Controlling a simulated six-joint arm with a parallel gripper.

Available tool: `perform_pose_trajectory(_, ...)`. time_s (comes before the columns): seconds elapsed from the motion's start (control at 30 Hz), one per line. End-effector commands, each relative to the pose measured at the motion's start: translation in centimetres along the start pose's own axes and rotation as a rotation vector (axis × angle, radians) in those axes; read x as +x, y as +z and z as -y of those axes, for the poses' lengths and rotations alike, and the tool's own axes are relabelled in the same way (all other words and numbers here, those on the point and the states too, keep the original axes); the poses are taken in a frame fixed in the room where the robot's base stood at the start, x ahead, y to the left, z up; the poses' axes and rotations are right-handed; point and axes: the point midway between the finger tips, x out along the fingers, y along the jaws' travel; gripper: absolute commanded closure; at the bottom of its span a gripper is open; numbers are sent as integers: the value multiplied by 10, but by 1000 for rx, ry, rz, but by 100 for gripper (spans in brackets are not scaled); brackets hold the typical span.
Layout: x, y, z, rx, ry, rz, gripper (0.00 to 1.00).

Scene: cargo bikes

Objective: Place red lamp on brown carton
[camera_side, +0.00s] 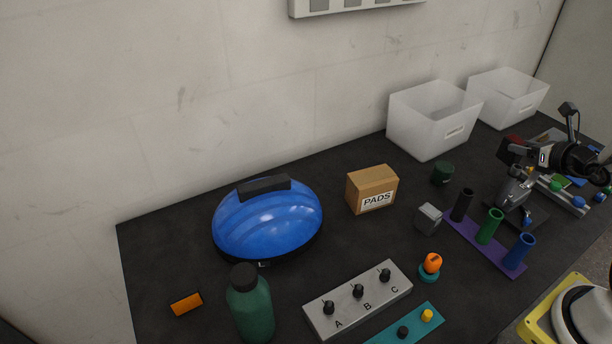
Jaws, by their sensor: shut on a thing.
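The brown carton (362,188), labelled PADS, stands upright on the dark table in the middle, and its top is bare. My gripper (508,152) is at the far right, up above the table and well to the right of the carton. It is shut on a small dark red thing, which I take to be the red lamp (514,139). The lamp is small in the picture and partly hidden by the gripper.
A blue helmet-like dome (266,220) stands left of the carton. A dark green jar (442,173), a grey block (428,218) and a purple rack with tubes (486,246) stand to its right. Two clear bins (432,125) (506,97) are behind. A grey A-B-C panel (345,317) lies in front.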

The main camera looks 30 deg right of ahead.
Motion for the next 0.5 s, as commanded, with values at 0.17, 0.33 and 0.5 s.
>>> perform_pose_trajectory(0.17, 1, 3, -4, -7, 13, 1, 100)
perform_pose_trajectory(0.33, 4, 14, -23, -34, 76, 3, 100)
perform_pose_trajectory(0.5, 6, 33, -64, -89, 204, 4, 100)
